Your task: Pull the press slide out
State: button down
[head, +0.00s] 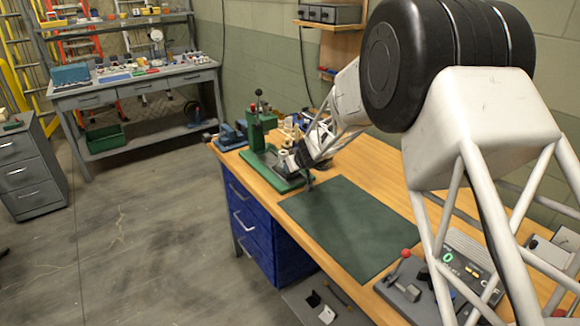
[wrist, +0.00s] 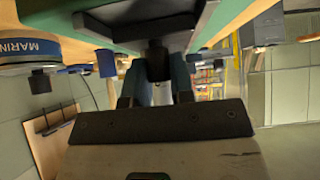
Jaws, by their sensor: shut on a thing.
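The green press (head: 255,132) stands upright on the wooden bench, on its green base (head: 268,176). My gripper (head: 304,173) is low at the near right edge of that base. In the wrist view, which looks upside down, my two fingers (wrist: 156,78) stand on either side of a dark knob (wrist: 157,56). The gripper is shut on this knob, which sits at the front of the dark press slide (wrist: 140,14). The slide lies against the green base. In the head view my wrist and gripper hide most of the slide.
A dark green mat (head: 350,222) lies clear in front of the press. A grey fixture with a red-knobbed lever (head: 402,275) and a control box (head: 465,268) are at the near right. A blue vise (head: 232,134) stands left of the press. A round MARINE-labelled tin (wrist: 40,50) shows close by.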

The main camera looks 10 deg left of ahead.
jog(key=c, duration=1)
grip_release()
jog(key=shift+s+d, duration=0.1)
jog(key=shift+v, duration=3.85)
